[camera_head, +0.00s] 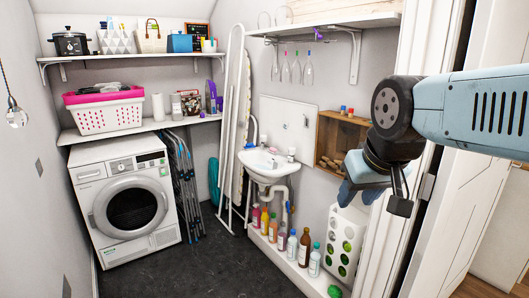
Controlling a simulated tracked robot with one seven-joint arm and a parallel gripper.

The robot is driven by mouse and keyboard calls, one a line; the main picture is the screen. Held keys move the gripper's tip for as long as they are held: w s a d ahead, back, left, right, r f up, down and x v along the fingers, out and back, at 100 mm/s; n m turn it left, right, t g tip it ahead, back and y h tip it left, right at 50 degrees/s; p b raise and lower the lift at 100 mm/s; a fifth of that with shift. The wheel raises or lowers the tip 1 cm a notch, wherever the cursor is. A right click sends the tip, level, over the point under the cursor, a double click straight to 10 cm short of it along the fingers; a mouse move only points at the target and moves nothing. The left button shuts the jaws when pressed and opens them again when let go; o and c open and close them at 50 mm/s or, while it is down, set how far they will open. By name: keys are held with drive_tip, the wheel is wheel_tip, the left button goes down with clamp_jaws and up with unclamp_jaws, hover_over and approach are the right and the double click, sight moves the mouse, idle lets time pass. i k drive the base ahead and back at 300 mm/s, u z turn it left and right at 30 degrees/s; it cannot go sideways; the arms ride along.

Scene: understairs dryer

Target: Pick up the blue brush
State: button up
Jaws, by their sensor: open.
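I cannot pick out a blue brush for certain. A small blue upright thing (290,207) shows among the bottles below the sink, too small to tell what it is. My gripper (375,198) hangs at the right, in front of the wooden wall box and the white holder, pointing down. It is open, and I see nothing between its fingers. My pale blue arm comes in from the right edge and hides part of the wall behind it.
A white sink (264,163) is on the back right wall, with several bottles (282,241) on a low ledge below. A wooden box (330,138) and a white holder (345,222) are near my gripper. A dryer (131,207) stands left. The dark floor (205,270) is clear.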

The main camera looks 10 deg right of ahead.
sight(249, 147)
drive_tip(key=i, duration=0.9)
drive_tip(key=z, duration=0.05)
